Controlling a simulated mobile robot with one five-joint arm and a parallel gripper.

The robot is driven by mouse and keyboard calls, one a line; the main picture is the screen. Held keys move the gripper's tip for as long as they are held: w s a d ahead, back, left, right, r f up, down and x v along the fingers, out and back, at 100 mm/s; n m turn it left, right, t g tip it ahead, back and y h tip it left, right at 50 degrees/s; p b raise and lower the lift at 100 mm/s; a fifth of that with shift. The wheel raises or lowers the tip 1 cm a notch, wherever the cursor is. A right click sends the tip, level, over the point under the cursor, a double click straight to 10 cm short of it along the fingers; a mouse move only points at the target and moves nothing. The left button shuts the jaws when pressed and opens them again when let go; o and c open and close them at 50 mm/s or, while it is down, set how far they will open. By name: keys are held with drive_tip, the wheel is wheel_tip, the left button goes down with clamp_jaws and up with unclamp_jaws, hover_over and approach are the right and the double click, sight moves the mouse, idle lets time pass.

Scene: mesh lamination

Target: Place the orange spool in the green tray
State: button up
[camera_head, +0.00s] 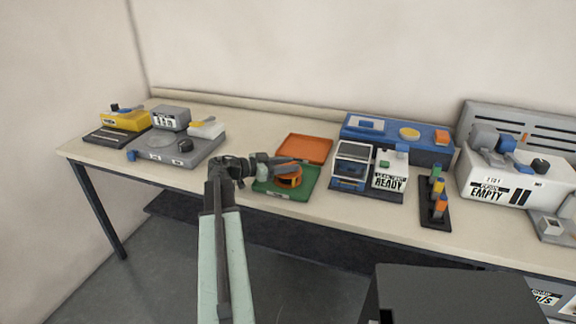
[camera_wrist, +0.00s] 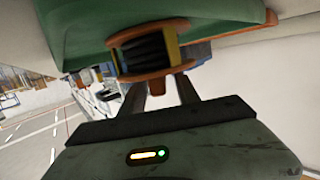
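The orange spool (camera_head: 289,181) has orange flanges and a dark middle. In the head view it appears at the green tray (camera_head: 301,193), just below the end of my gripper (camera_head: 288,162). In the wrist view the spool (camera_wrist: 153,85) is right in front of the two dark fingers of my gripper (camera_wrist: 160,90), whose tips are hidden behind its near flange. I cannot tell whether they clasp it. The green tray (camera_wrist: 78,38) fills the top of the wrist view, close behind the spool. Whether the spool touches the tray floor is unclear.
An orange tray (camera_head: 305,148) lies just behind the green tray. A blue and white machine marked READY (camera_head: 392,181) stands to the right, with a dark rack of colored pieces (camera_head: 435,212) beyond. A grey machine (camera_head: 180,149) stands at the left.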

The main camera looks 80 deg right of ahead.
drive_tip(key=shift+r, duration=0.3)
drive_tip(key=p+v, duration=0.2)
drive_tip(key=v, duration=0.8)
drive_tip(key=shift+w+a, duration=0.2)
drive_tip(key=shift+w, duration=0.15)
drive_tip(key=shift+w+a+p, duration=0.3)
drive_tip(key=shift+w+p, duration=0.05)
drive_tip(key=shift+w, duration=0.1)
